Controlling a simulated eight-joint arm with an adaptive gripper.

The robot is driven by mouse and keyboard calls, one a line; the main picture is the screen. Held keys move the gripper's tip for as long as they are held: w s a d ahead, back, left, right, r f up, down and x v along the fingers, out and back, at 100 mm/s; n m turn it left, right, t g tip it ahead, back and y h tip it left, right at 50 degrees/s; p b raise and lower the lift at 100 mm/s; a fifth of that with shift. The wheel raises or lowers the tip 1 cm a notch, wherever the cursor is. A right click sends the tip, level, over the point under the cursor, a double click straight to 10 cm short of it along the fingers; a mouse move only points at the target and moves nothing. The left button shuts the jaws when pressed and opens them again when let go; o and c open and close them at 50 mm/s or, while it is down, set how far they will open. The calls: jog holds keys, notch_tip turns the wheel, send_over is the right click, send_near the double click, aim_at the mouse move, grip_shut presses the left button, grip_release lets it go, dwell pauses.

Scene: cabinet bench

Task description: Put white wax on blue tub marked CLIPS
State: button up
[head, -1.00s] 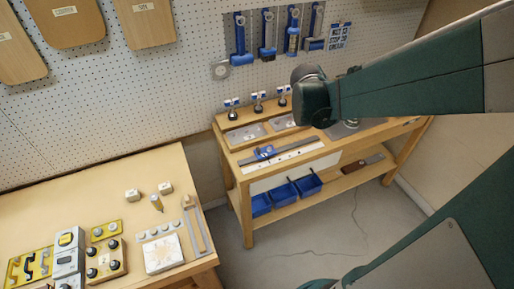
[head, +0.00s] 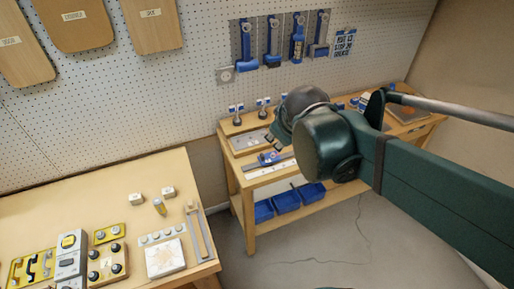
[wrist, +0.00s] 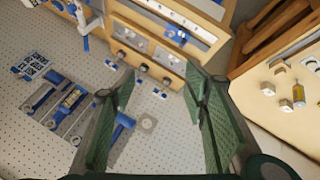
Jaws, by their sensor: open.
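Blue tubs stand in a row on the lower shelf of the rear bench: a left one (head: 263,211), a middle one (head: 286,201) and a right one (head: 312,193). I cannot read any label on them. Two small pale blocks, a left one (head: 138,200) and a right one (head: 168,192), sit on the left table; I cannot tell whether either is the white wax. They also show at the right of the wrist view. My gripper (wrist: 162,80) is open and empty, in the air above the rear bench, away from the blocks and tubs.
The left table (head: 100,190) also holds a yellow bottle (head: 159,206), a white slab (head: 165,259) and several knobbed boxes. Blue-handled tools (head: 272,45) hang on the pegboard (head: 200,90). A blue clamp-like tool (head: 268,158) lies on the rear bench top. A floor gap separates table and bench.

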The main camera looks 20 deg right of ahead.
jog(key=s+a+f+m+y, duration=0.1)
jog(key=s+a+m, duration=0.3)
jog(key=s+a, duration=0.4)
jog(key=shift+a+y, duration=0.9)
jog(key=shift+a, duration=0.05)
jog(key=shift+s+f, duration=0.1)
dwell(0.3)
notch_tip(320, 180, down, 20)
jog(key=b, duration=2)
